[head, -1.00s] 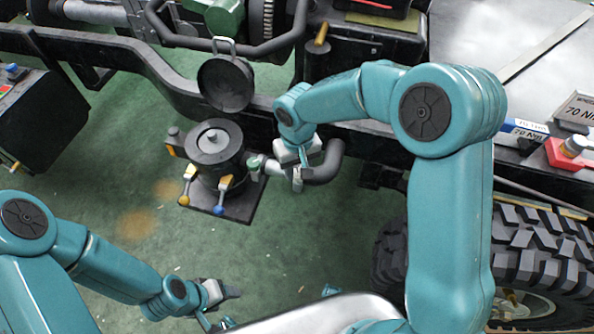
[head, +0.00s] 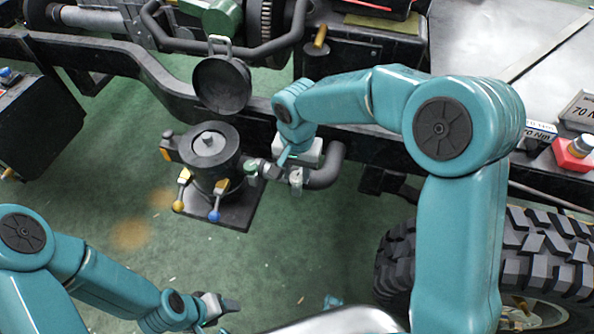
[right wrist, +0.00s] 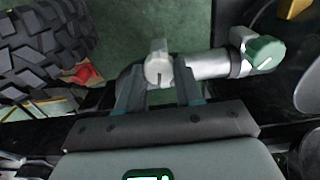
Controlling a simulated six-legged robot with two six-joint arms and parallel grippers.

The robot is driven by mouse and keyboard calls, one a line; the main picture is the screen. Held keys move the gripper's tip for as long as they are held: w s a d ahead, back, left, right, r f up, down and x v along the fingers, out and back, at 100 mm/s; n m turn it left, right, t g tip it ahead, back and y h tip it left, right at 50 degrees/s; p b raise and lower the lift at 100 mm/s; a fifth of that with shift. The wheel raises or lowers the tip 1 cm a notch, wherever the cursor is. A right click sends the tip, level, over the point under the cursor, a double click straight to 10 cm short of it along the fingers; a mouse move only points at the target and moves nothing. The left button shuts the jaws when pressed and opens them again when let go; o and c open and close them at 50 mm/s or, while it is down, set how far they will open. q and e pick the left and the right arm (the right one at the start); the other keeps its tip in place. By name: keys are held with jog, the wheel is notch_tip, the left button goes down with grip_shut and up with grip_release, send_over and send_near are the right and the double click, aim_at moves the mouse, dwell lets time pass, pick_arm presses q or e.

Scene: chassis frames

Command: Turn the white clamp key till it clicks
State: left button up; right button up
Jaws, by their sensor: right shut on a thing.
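The white clamp key (right wrist: 158,68) sits on a pale pipe fitting and shows between the fingers of my right gripper (right wrist: 160,92) in the right wrist view. The right gripper is shut on it. In the head view the key (head: 296,182) shows small and pale just below the right gripper (head: 288,168), partly hidden by it. The pale pipe (right wrist: 208,65) runs from the key to a green-capped fitting (right wrist: 264,52). My left gripper (head: 222,308) hangs low at the bottom left, away from the key; its jaw opening is unclear.
A dark canister (head: 212,150) with yellow and blue handles stands left of the key, its round lid (head: 221,85) raised behind. A black bent hose (head: 330,168) lies right of the key. The chassis rail (head: 130,62) runs behind. A big tyre (head: 540,250) is at right.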

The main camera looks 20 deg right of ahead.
aim_at(297, 175)
jog(key=shift+r, duration=0.1)
dwell(0.4)
jog(key=o, duration=1)
jog(key=shift+o, duration=0.2)
notch_tip(297, 175, up, 16)
jog(key=p, duration=0.3)
jog(key=shift+r+p, duration=0.15)
jog(key=shift+p, duration=0.15)
